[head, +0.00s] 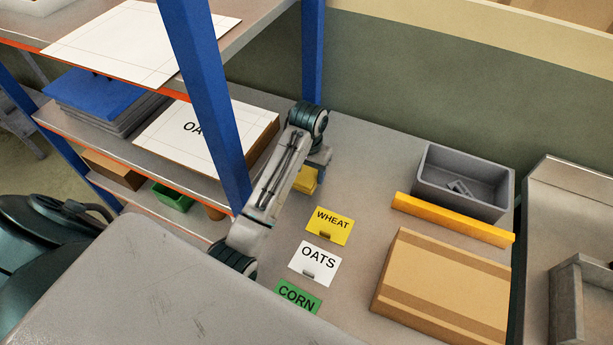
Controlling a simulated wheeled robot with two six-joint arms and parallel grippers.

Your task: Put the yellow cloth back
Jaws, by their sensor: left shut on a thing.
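The yellow cloth (304,181) shows as a small yellow piece at the far side of the grey bench, partly hidden behind my left arm. My left gripper (318,162) is at the cloth and shut on it; the fingertips are mostly hidden by the arm. I cannot tell whether the cloth touches the bench or hangs just above it. My right gripper is not in view.
A yellow WHEAT card (328,226), white OATS card (315,263) and green CORN card (297,298) lie on the bench. A cardboard box (445,288), orange bar (452,219) and grey bin (463,209) are right. A blue shelf post (205,100) stands close to my left arm.

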